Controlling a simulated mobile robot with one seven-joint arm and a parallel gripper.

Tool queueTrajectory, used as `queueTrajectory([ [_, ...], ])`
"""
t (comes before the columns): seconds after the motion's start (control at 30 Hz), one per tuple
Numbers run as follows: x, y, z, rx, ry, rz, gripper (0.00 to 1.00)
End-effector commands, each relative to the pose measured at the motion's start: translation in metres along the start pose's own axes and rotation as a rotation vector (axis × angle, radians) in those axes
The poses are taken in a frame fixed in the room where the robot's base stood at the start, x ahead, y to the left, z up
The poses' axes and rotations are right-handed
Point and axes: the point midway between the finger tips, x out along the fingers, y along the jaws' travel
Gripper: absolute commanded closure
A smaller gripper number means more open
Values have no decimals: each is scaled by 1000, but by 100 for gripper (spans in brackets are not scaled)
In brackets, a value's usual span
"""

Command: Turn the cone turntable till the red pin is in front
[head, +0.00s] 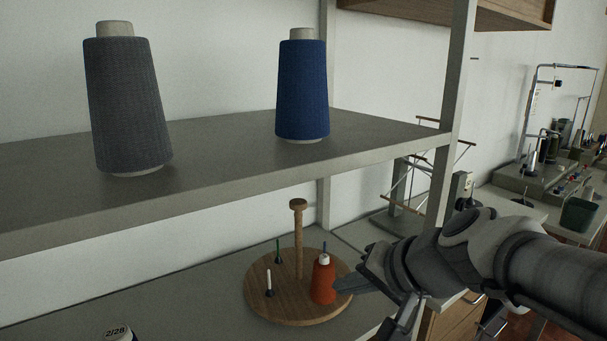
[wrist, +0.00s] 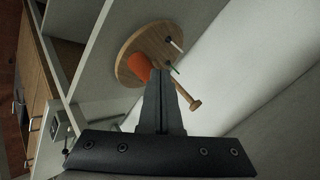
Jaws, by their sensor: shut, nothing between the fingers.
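The wooden cone turntable (head: 285,310) stands on the lower shelf with a knobbed centre post (head: 298,240). An orange-red cone (head: 323,282) stands on its right side. A white pin (head: 268,283) is at its front left, a green pin (head: 278,252) at the back left, and a blue pin tip (head: 325,247) shows behind the cone. I see no red pin. My gripper (head: 338,286) is shut and empty, its tips beside the cone's right side; whether they touch is unclear. In the wrist view the shut fingers (wrist: 160,72) overlap the turntable (wrist: 150,35) and partly hide the cone (wrist: 140,67).
A grey cone (head: 128,105) and a blue cone (head: 302,90) stand on the upper shelf (head: 220,160), above the turntable. A shelf upright (head: 448,130) rises beside my arm.

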Motion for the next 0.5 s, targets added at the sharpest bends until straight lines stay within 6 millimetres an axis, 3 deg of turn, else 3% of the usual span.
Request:
queueTrajectory([
  [0.03, -15, -1, 11, -71, -16, 35, 100],
  [0.23, -58, 27, 45, -321, -70, 233, 100],
  [0.5, -101, 64, 56, -511, -73, 459, 100],
])
